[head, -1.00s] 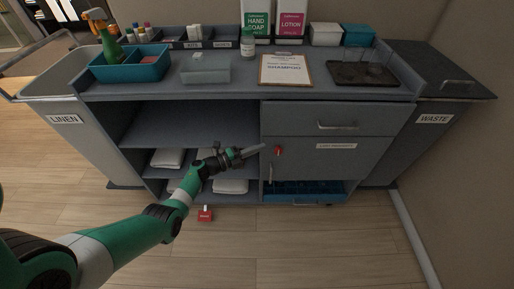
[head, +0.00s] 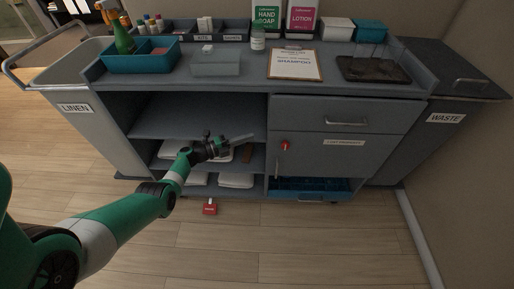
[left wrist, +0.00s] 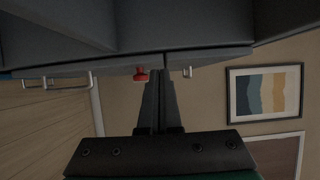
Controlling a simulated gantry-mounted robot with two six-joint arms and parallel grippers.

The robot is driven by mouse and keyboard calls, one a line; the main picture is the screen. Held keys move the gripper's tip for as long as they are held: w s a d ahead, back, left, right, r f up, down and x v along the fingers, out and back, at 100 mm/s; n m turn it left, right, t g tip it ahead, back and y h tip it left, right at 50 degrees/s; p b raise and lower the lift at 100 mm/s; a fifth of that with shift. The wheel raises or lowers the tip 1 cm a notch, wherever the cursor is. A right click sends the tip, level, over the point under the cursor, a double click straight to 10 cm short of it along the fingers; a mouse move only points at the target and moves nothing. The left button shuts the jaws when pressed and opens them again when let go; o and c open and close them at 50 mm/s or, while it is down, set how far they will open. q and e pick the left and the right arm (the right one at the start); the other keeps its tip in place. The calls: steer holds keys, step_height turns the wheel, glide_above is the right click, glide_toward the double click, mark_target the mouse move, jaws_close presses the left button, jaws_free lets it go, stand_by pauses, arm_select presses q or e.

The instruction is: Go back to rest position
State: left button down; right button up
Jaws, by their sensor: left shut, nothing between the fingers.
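My left gripper (head: 240,139) is in front of the cart's lower open shelves in the head view, left of the cabinet door with the red knob (head: 285,145). Its fingers are together and hold nothing. In the left wrist view the shut fingers (left wrist: 160,76) point up toward the grey cart, with the red knob (left wrist: 141,74) just left of their tips. My left arm comes in green and grey from the lower left. My right gripper does not show.
The grey cart (head: 190,92) fills the middle, with folded white cloths (head: 236,181) on its lower shelves. A blue bin (head: 150,62), clipboard (head: 295,64) and dark tray (head: 372,69) are on top. A red block (head: 210,207) is on the floor. The floor in front is mostly clear.

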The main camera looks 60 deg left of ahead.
arm_select(q)
steer(key=shift+s+a, duration=0.25)
